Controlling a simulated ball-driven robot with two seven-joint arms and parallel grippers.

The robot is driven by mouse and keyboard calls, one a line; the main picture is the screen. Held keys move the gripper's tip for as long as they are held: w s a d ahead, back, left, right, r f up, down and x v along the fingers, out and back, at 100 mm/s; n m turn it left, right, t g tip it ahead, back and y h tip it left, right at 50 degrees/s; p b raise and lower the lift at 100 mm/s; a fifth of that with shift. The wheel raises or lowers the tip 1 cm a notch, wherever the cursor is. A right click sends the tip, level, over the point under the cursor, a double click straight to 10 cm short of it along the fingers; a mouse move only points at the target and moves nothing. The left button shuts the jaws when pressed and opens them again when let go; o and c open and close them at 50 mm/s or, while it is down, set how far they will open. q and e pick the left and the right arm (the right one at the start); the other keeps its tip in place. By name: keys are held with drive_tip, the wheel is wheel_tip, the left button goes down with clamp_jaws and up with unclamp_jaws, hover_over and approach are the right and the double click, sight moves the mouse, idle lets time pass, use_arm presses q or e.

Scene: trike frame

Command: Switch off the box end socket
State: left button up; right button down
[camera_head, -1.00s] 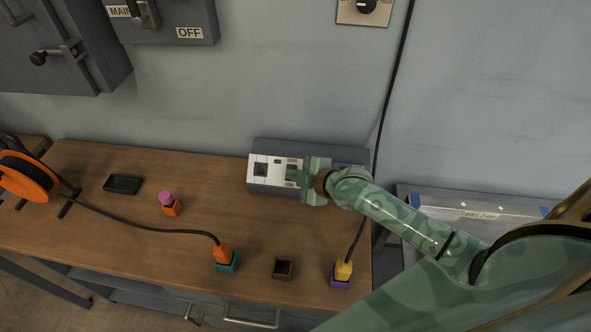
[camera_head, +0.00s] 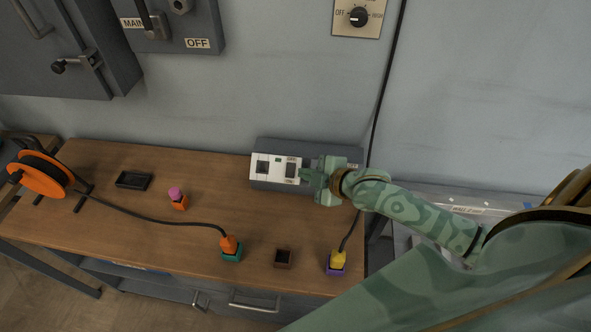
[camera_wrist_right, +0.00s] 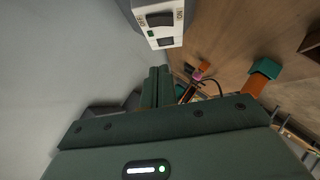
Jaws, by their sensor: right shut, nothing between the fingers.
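The white socket end plate (camera_head: 262,170) sits on the grey box (camera_head: 268,147) at the back of the bench, against the wall. The plate also shows at the top of the right wrist view (camera_wrist_right: 165,41), with the rocker (camera_wrist_right: 160,19) and a small green indicator. My right gripper (camera_head: 304,175) is shut and empty, just right of the rocker. Its fingertips look close to the plate; contact is unclear. My left gripper is not in view.
An orange cable reel (camera_head: 40,174) stands at the left. An orange plug (camera_head: 229,244) is in a teal socket, a yellow plug (camera_head: 338,258) in a purple one. A brown socket block (camera_head: 283,258) is between them. A black tray (camera_head: 133,180) lies behind.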

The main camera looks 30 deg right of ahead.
drive_tip(key=v, duration=0.4)
drive_tip(key=shift+w+d+r+p, duration=0.15)
drive_tip(key=shift+d+r+p, duration=0.05)
drive_tip(key=shift+r+p, duration=0.1)
drive_tip(key=shift+f, duration=0.1)
